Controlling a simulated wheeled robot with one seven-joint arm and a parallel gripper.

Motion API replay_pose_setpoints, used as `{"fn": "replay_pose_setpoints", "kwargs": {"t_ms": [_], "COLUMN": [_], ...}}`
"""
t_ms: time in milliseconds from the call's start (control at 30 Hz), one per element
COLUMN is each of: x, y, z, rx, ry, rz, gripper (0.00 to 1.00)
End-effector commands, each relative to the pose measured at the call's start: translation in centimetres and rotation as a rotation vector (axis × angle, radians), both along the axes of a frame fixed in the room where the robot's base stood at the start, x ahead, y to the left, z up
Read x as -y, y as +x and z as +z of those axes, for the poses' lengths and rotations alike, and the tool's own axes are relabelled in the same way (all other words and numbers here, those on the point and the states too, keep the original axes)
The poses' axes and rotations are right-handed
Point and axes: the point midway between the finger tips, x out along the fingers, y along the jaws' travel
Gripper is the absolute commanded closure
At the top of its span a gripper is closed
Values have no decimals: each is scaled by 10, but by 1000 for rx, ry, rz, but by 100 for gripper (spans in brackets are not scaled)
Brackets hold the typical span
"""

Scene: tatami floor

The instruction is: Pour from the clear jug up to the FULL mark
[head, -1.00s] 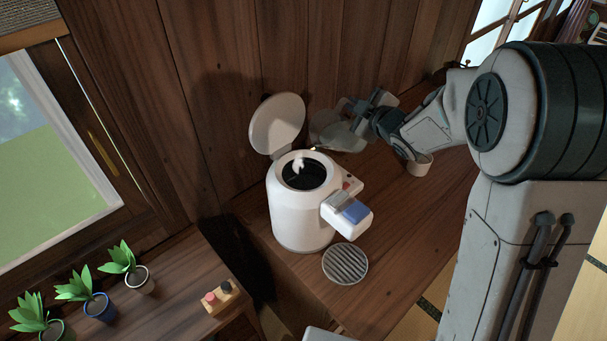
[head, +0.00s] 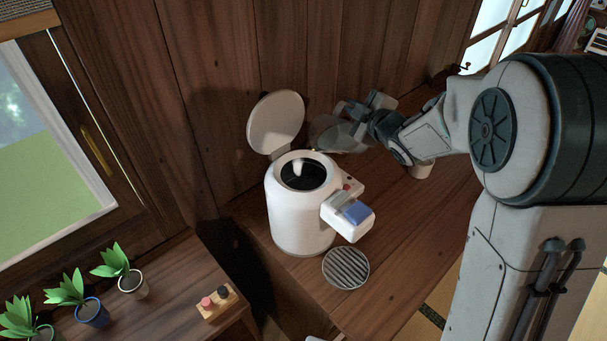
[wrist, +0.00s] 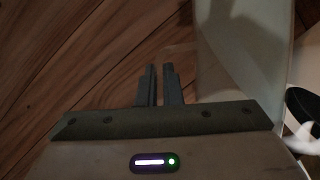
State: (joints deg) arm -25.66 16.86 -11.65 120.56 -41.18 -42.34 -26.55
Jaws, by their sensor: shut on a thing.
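The clear jug (head: 338,135) is held by my gripper (head: 358,112), tilted with its mouth toward the white pot (head: 298,215), just right of and above its opening. In the wrist view my gripper's fingers (wrist: 159,85) are close together, and the jug's clear wall (wrist: 240,50) fills the area right of them. The pot's round lid (head: 275,120) stands open at the back. Its dark opening (head: 305,180) shows a small pale patch that could be steam or liquid. No FULL mark can be read. The level in the jug is unclear.
A control box with a blue panel (head: 355,212) juts from the pot's right front. A round slatted grille (head: 346,268) lies in front. A light cup (head: 421,170) stands behind my arm. Potted plants (head: 92,311) and a two-button box (head: 216,302) are on the lower left surface.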

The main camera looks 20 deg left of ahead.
Motion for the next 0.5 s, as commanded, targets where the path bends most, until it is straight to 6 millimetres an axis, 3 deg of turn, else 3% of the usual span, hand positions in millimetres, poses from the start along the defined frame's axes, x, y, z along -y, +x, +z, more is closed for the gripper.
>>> {"fn": "replay_pose_setpoints", "kwargs": {"t_ms": [500], "x": [-3], "y": [-4], "z": [10], "rx": [55], "ry": [-27], "rz": [2], "gripper": [100]}}
